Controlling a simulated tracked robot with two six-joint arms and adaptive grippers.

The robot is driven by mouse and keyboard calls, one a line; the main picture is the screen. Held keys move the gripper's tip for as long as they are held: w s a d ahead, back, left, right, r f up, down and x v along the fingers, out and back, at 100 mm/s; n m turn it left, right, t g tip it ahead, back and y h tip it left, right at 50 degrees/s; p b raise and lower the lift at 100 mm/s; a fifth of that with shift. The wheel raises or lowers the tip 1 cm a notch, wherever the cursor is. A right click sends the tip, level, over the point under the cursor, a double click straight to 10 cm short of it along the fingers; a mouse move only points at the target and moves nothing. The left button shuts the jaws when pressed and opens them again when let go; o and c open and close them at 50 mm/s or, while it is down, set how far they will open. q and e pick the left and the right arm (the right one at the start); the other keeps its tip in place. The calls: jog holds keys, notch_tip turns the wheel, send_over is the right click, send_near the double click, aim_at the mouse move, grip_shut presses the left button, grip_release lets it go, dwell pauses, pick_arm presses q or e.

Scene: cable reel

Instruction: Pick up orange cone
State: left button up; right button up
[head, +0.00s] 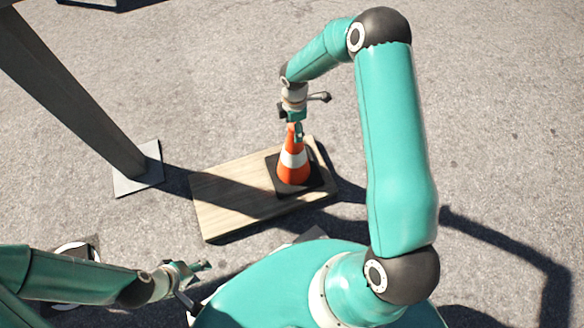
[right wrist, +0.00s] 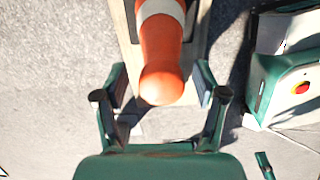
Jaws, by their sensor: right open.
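The orange cone (head: 293,167) has a white band and a dark square base, and stands upright on a wooden board (head: 225,205). My right gripper (head: 296,132) is directly above the cone, at its tip. In the right wrist view the cone (right wrist: 163,55) points toward the camera. The open fingers of my right gripper (right wrist: 161,88) are on either side of its rounded top, with gaps visible on both sides. My left gripper (head: 200,268) is low at the lower left, away from the cone; its fingers are too small to tell open from shut.
A dark post (head: 70,90) with a square foot plate (head: 139,168) stands left of the board. A round black-and-white item (head: 75,247) lies partly behind my left arm. Grey pavement is clear around the board's far side.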

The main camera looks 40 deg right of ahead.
jog(key=shift+w+r, duration=0.1)
grip_shut()
dwell(0.4)
